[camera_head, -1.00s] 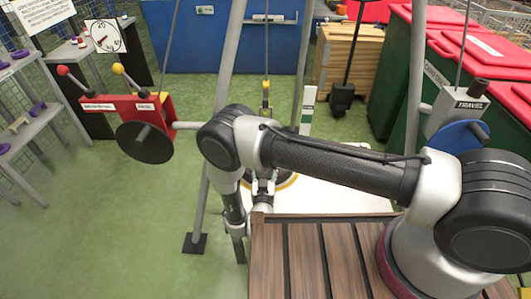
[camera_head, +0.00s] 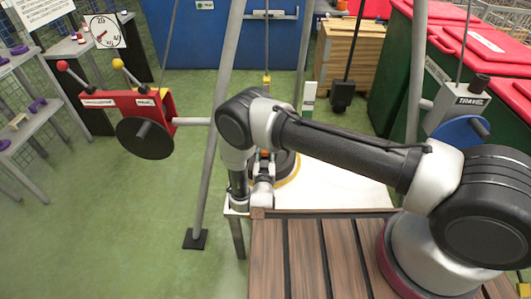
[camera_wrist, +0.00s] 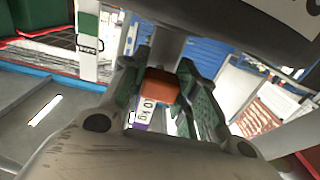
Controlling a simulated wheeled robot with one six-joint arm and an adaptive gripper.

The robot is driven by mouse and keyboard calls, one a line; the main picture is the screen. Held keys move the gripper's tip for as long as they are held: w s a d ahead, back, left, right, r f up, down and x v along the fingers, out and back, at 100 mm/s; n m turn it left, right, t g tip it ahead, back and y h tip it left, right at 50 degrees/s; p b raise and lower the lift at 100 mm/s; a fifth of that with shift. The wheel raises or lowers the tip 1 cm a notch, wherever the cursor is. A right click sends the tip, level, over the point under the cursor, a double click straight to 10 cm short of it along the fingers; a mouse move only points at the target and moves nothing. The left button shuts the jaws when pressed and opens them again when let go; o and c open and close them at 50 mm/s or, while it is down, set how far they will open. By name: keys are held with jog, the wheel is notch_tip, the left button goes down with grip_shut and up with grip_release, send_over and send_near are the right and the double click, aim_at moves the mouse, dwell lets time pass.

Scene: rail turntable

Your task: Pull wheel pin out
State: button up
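My gripper (camera_wrist: 165,60) has its two green-padded fingers spread apart in the wrist view. An orange block (camera_wrist: 160,87) shows between them, with a white "kg" label (camera_wrist: 146,112) beside it. I cannot tell whether either finger touches the block. In the head view my arm hides most of the gripper, which is over the white table. No wheel pin can be picked out for certain. A black disc wheel (camera_head: 140,142) with a grey peg is on the red lever box (camera_head: 124,100) at left. A blue wheel (camera_head: 457,133) is on the grey TRAVEL box (camera_head: 462,100) at right.
Grey frame legs (camera_head: 212,150) stand left of my arm. A dark round base with a yellow rim (camera_head: 288,172) sits on the white table (camera_head: 340,185), partly behind my arm. Slatted wood (camera_head: 300,260) is in front. Green floor (camera_head: 90,220) is open at left.

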grip_shut()
jog(key=shift+s+a, duration=0.1)
jog(key=shift+s, duration=2.9)
jog(key=o, duration=1.1)
grip_release()
jog(key=shift+r, duration=0.1)
notch_tip(320, 180, up, 10)
jog(key=shift+f, duration=0.15)
